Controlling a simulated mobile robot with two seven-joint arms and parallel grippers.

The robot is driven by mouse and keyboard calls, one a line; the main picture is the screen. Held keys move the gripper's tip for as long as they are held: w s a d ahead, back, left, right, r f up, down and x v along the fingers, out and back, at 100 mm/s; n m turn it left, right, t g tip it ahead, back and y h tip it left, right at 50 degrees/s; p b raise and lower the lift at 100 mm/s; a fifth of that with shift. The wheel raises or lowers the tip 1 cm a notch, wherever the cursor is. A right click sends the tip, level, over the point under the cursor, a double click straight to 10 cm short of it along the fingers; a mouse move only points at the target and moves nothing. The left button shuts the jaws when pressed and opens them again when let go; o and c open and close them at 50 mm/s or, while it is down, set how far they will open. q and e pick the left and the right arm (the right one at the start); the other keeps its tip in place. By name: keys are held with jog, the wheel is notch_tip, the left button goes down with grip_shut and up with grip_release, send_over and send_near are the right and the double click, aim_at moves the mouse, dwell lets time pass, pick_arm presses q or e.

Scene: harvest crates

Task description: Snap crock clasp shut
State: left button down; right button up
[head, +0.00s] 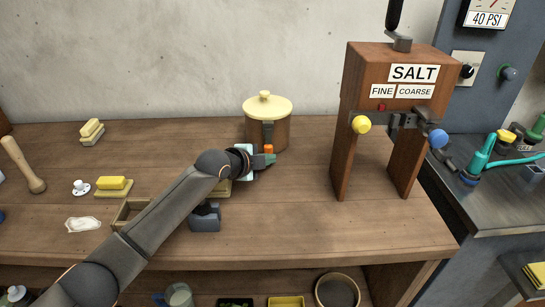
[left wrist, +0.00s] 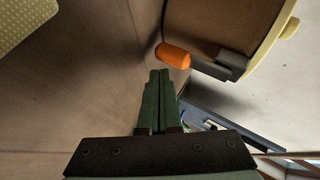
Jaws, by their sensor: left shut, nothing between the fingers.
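The crock (head: 281,134) is brown with a cream lid (head: 267,106) and stands upright at the back of the wooden bench. The lid sits on its top. The clasp's orange tip (head: 269,149) is on the crock's front side. In the left wrist view the orange tip (left wrist: 172,55) ends a dark grey clasp arm (left wrist: 222,66) beside the crock wall. I cannot tell from this whether the clasp is latched. My left gripper (head: 270,160) is just in front of the clasp, its fingers (left wrist: 160,72) shut and empty, tips close to the orange tip. My right gripper is out of view.
A wooden salt dispenser (head: 372,82) with yellow and blue knobs stands to the right of the crock. A dark grey object (head: 205,219) and a wooden frame (head: 128,212) lie near my left arm. A yellow brush (head: 112,184) lies left. The bench's front right is clear.

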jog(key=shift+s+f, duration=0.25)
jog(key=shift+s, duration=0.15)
pick_arm(q)
jog(key=shift+s+a, duration=0.1)
